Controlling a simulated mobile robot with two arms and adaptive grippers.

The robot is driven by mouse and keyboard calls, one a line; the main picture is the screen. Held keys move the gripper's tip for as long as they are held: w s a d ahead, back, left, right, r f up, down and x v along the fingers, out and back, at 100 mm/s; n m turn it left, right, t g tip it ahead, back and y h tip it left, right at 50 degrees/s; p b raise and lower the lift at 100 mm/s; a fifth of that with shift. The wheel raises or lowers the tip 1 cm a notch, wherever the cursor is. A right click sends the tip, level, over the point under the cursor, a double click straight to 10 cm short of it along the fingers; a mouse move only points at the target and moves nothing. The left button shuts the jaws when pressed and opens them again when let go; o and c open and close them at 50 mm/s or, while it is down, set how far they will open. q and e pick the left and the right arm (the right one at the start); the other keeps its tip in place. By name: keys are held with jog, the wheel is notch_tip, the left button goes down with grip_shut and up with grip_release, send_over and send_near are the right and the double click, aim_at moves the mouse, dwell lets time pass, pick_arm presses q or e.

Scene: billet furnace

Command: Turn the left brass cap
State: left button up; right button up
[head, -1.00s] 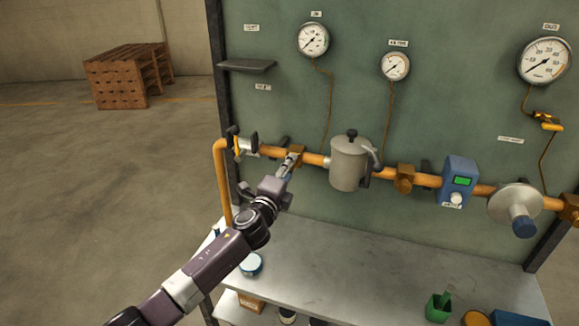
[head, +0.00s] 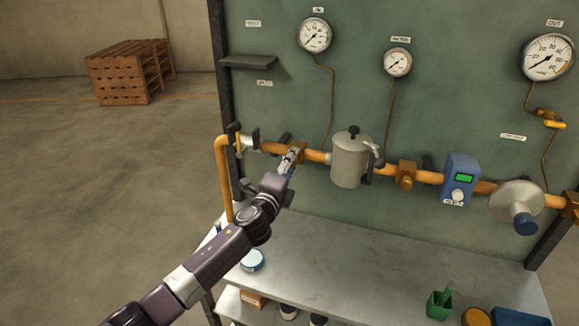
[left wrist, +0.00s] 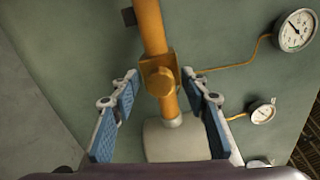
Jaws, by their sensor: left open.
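The left brass cap (left wrist: 163,82) is a round knob on a square brass block on the orange pipe. In the left wrist view it lies between and just beyond the fingertips of my left gripper (left wrist: 163,90), which is open with blue pads on both sides. In the head view my left gripper (head: 287,165) reaches up to the brass block (head: 297,150) and hides most of the cap. I cannot tell whether the fingers touch it. My right gripper is not in view.
The orange pipe (head: 314,156) runs across the green panel (head: 290,105). A grey canister (head: 350,162) sits just right of the gripper, and a valve lever (head: 238,142) to its left. A second brass block (head: 405,175) is further right. The bench top (head: 345,262) below is mostly clear.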

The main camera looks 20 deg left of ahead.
pick_arm(q)
jog(key=s, duration=1.2)
jog(key=shift+a, duration=0.2)
jog(key=shift+f, duration=0.1)
